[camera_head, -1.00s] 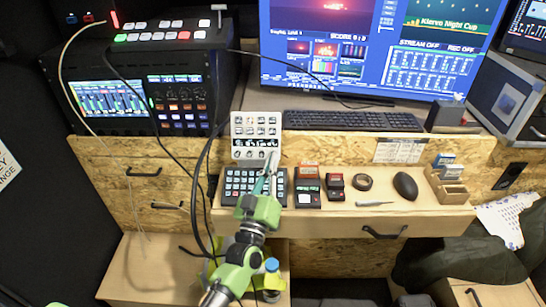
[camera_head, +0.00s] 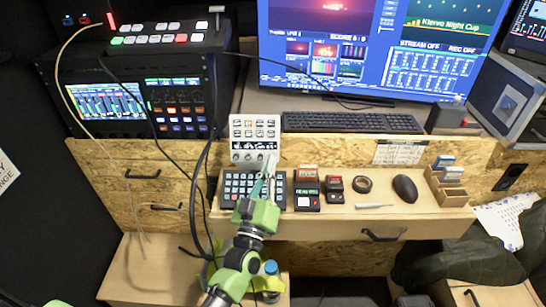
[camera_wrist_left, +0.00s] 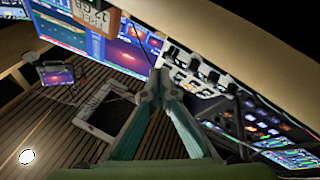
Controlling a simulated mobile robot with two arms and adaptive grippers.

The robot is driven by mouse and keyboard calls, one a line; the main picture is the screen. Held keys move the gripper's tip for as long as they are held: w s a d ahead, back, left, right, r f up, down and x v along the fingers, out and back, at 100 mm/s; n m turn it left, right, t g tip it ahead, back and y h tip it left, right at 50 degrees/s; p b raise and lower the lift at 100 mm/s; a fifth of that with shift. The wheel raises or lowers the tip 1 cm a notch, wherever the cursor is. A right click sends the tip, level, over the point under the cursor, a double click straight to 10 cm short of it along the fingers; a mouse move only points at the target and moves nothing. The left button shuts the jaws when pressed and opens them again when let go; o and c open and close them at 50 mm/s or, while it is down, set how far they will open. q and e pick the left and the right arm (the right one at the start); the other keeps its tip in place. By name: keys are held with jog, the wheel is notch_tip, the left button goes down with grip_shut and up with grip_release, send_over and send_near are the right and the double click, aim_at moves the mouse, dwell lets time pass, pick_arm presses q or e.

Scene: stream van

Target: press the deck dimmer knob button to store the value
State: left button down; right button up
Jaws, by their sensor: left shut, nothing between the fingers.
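A pale panel (camera_head: 255,130) with rows of small knobs and a dark display strip stands upright at the back of the desk in the head view. The deck dimmer knob cannot be told apart from the others there. My left gripper (camera_head: 268,162) is shut and empty, its fingertips over the panel's lower edge. Contact cannot be told, and the fingers hide part of that edge. My right gripper is not in view.
A dark keypad (camera_head: 236,187) lies under the left gripper. Small button boxes (camera_head: 306,198), a tape roll (camera_head: 362,184) and a mouse (camera_head: 405,188) lie to its right. A keyboard (camera_head: 350,122) and monitor (camera_head: 375,50) stand behind. Cables hang left of the panel.

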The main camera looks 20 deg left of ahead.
pick_arm(q)
jog(key=shift+s+d+r+p, duration=0.15)
jog(key=shift+s+r+p, duration=0.2)
jog(key=shift+s, duration=0.1)
jog(key=shift+s+d+r+p, duration=0.15)
jog(key=shift+s+p, duration=0.1)
jog(key=shift+s, duration=0.2)
jog(key=shift+s+d+r+p, duration=0.15)
jog(key=shift+s+p, duration=0.15)
jog(key=shift+s, duration=0.2)
jog(key=shift+s+d+r+p, duration=0.15)
jog(key=shift+s+p, duration=0.1)
jog(key=shift+s, duration=0.2)
jog(key=shift+f, duration=0.15)
